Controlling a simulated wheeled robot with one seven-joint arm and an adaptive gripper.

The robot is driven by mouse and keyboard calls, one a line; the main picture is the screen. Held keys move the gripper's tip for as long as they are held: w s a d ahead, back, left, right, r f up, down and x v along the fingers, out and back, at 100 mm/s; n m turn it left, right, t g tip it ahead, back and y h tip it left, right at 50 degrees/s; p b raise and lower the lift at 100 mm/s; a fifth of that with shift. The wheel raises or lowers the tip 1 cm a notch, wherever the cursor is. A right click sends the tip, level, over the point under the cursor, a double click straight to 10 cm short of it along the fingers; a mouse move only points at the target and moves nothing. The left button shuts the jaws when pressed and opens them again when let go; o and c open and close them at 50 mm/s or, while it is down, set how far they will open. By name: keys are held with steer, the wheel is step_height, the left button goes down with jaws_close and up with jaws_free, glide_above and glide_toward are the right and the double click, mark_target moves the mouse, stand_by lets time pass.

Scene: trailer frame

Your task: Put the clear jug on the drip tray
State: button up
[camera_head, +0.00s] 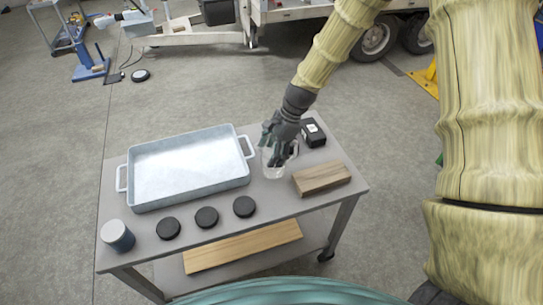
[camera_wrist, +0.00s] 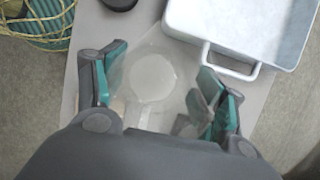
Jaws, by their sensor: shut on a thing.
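The clear jug (camera_head: 274,168) stands on the grey cart, right of the tray; it is see-through and hard to make out. In the wrist view the jug (camera_wrist: 152,78) is seen from above, with its handle pointing down toward my palm. My gripper (camera_head: 276,150) is at the jug from above. In the wrist view my gripper (camera_wrist: 160,95) has its teal-padded fingers on either side of the jug's handle end, shut on the jug. The drip tray (camera_head: 187,167) is a pale rectangular pan with two end handles; it is empty. A corner of it shows in the wrist view (camera_wrist: 240,40).
Three black pucks (camera_head: 206,217) lie along the cart's front edge, with a blue-grey can (camera_head: 117,236) at the front left. A wooden block (camera_head: 321,178) and a black box (camera_head: 313,133) stand to the right of the jug. A plank (camera_head: 243,246) lies on the lower shelf.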

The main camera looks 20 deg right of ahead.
steer(key=shift+f+p, duration=0.35)
steer(key=shift+f, duration=1.05)
steer(key=shift+f, duration=0.15)
steer(key=o, duration=1)
